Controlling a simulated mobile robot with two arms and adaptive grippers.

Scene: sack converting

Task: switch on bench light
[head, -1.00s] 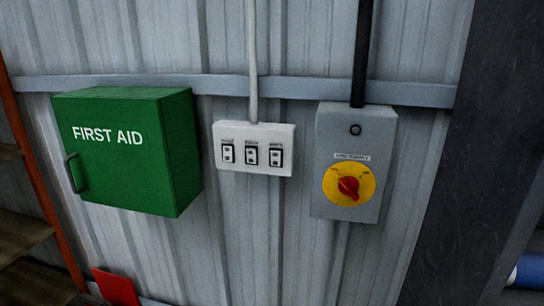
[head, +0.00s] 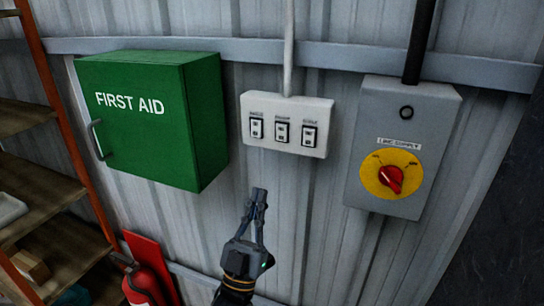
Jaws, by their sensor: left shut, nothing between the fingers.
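A white switch panel (head: 287,147) with three rocker switches is fixed to the corrugated wall. The left switch (head: 257,128), middle switch (head: 282,131) and right switch (head: 310,135) each have a small label above, too blurred to read surely, so I cannot tell which one is the bench light's. My left gripper (head: 258,196) comes up from below, shut and empty. Its fingertips show below the panel's left part, apart from the switches in the picture. My right gripper is not in view.
A green first aid box (head: 150,150) sticks out left of the panel. A grey line supply box (head: 405,110) with a red knob on a yellow disc (head: 391,177) is to the right. Shelving (head: 45,195) and a red extinguisher (head: 147,285) stand at lower left.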

